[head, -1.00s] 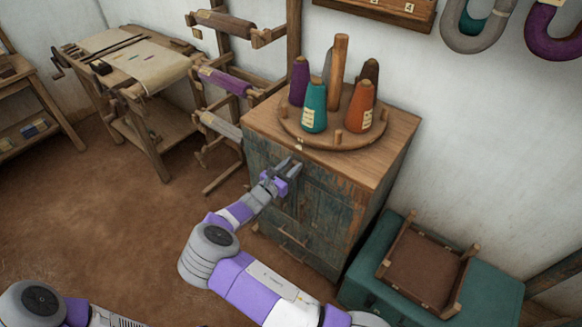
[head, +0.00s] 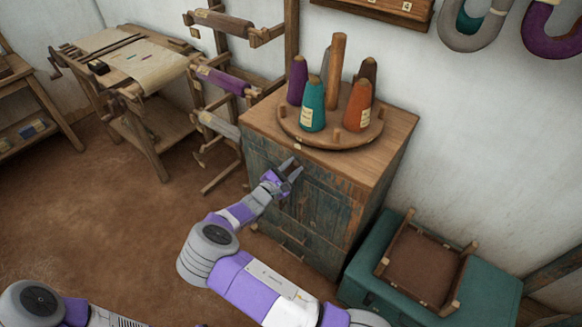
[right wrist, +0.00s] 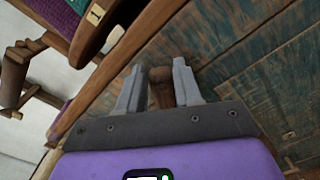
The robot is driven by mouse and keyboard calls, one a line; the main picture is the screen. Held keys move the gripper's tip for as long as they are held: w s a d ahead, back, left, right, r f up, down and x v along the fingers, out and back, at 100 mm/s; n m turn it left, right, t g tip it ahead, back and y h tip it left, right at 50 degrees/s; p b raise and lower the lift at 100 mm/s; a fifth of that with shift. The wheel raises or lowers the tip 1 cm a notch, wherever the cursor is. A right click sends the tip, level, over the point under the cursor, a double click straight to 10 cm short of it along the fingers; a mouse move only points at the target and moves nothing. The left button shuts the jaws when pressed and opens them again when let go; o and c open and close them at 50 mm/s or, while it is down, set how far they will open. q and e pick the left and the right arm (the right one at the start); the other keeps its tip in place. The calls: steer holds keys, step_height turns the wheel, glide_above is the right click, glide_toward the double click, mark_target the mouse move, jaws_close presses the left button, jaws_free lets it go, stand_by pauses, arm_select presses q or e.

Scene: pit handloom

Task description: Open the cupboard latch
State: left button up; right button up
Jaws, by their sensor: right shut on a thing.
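The cupboard (head: 325,215) has a wooden top and worn blue-green doors, which look shut. My right gripper (head: 294,168) is at the upper part of its front. In the right wrist view, my right gripper (right wrist: 158,80) is shut on the brown wooden latch (right wrist: 160,92), which stands between the two grey fingers against the door boards. The fingers hide the sides of the latch, and in the head view the latch is hard to make out. My left arm shows at the lower left of the head view, but its gripper is out of frame.
A round wooden stand (head: 330,132) with several yarn cones is on the cupboard top. A teal chest (head: 368,260) with an upturned stool (head: 425,265) stands to the right. A rack with rolls (head: 225,82) is to the left. The brown floor in front is clear.

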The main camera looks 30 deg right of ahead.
steer(key=m, duration=0.2)
steer(key=shift+s+f+m, duration=0.2)
steer(key=shift+f+m, duration=0.05)
steer(key=shift+m, duration=0.15)
steer(key=m, duration=0.1)
steer(key=m+b, duration=0.1)
steer(key=shift+s+f+m, duration=0.1)
steer(key=shift+f+m, duration=0.15)
steer(key=shift+m, duration=0.15)
steer(key=m+b, duration=0.1)
steer(key=m, duration=0.2)
steer(key=m+b, duration=0.1)
steer(key=m, duration=0.1)
steer(key=shift+d+f+b, duration=0.1)
steer(key=shift+f+b, duration=0.25)
steer(key=shift+m, duration=0.3)
steer(key=o, duration=1.1)
steer(key=shift+c, duration=0.2)
steer(key=shift+r, duration=0.1)
steer(key=p+v, duration=0.1)
steer(key=v, duration=0.6)
steer(key=shift+a+p, duration=0.3)
